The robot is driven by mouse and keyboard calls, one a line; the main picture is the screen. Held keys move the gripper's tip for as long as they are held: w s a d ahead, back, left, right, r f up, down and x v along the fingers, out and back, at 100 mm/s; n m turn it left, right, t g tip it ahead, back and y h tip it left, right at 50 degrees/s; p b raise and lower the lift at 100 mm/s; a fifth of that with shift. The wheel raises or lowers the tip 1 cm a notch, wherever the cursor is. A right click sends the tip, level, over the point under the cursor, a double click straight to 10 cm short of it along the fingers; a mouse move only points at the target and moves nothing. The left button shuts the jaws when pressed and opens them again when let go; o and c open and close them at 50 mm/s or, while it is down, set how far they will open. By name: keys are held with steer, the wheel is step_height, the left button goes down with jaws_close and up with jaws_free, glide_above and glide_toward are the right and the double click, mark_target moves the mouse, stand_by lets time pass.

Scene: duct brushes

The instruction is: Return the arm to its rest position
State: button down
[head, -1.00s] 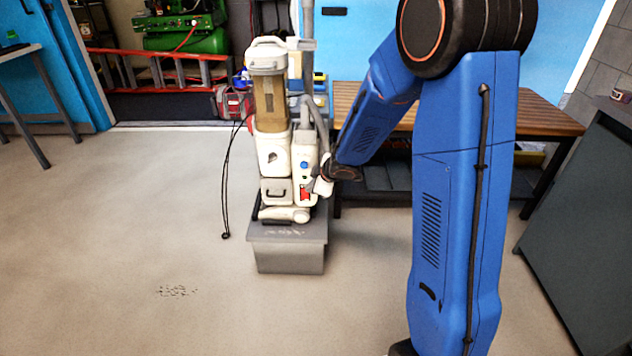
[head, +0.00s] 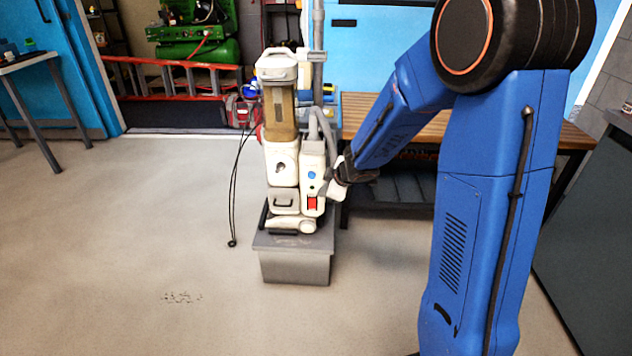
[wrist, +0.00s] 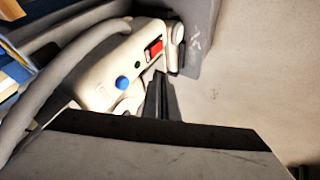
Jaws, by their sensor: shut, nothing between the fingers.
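My gripper (head: 330,192) is at the right side of a cream upright vacuum cleaner (head: 283,160), close to its panel with the red switch. In the wrist view the two dark fingers of my gripper (wrist: 161,80) are together with nothing between them. They point toward the cleaner's panel (wrist: 110,75), with its red switch and blue button, and partly overlap it. I cannot tell whether they touch it. My blue arm is bent, its elbow high at the right and its forearm sloping down to the cleaner.
The cleaner stands on a grey box (head: 295,264). A wooden-topped bench (head: 420,120) stands behind my forearm. A black cord (head: 234,200) hangs left of the cleaner. Debris (head: 181,297) lies on the open floor at left. A dark cabinet (head: 595,230) is at right.

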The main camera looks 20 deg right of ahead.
steer(key=s+d+r+m+t+h, duration=0.1)
steer(key=s+d+r+m+h, duration=0.25)
steer(key=s+d+r, duration=0.35)
steer(key=s+d+r+m+h, duration=0.2)
steer(key=s+d+r+m, duration=0.3)
steer(key=r, duration=0.4)
steer(key=s+a+m+g+y, duration=0.1)
steer(key=s+a+m, duration=0.1)
steer(key=s, duration=1.2)
steer(key=s+a+m+g+y, duration=0.1)
steer(key=s+a, duration=0.4)
steer(key=s, duration=0.9)
steer(key=shift+r+m+g+y, duration=0.35)
steer(key=shift+r+m+g, duration=0.1)
steer(key=shift+m+g, duration=0.3)
